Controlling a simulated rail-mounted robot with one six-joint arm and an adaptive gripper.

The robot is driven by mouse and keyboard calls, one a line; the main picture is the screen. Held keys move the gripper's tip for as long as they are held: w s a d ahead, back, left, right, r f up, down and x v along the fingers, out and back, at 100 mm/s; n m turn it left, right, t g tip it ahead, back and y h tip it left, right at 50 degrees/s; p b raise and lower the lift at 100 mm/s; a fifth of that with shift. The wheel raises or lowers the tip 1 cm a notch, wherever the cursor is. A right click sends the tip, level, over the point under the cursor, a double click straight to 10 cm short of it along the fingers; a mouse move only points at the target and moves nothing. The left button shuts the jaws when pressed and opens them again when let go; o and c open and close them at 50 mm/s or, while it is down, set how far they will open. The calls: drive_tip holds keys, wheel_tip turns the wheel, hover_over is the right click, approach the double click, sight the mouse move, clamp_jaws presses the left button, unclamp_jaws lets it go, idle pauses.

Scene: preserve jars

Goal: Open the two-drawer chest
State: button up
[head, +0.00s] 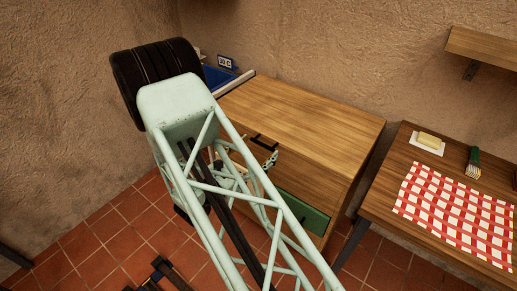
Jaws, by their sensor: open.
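The two-drawer chest (300,112) stands against the back wall, with a wooden top and side. Its lower drawer (297,207) has a green front with a small dark handle and looks shut. The upper part of the front is wooden and largely hidden by my arm's pale green lattice link. A dark bar, apparently the upper handle (264,140), shows near the top edge. My gripper (270,160) is partly hidden behind the link, close to the upper front and just below that bar. It is open; contact with the handle cannot be made out.
A wooden table (385,205) stands to the right with a red checked cloth (455,213), butter on a white sheet (428,144) and a brush (473,162). A shelf (483,47) hangs above. A blue bin (217,77) is behind the chest's left end. Tiled floor lies in front.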

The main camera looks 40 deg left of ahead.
drive_tip(key=shift+c, duration=0.7)
drive_tip(key=c, duration=1)
drive_tip(key=shift+r, duration=0.1)
drive_tip(key=shift+r, duration=0.1)
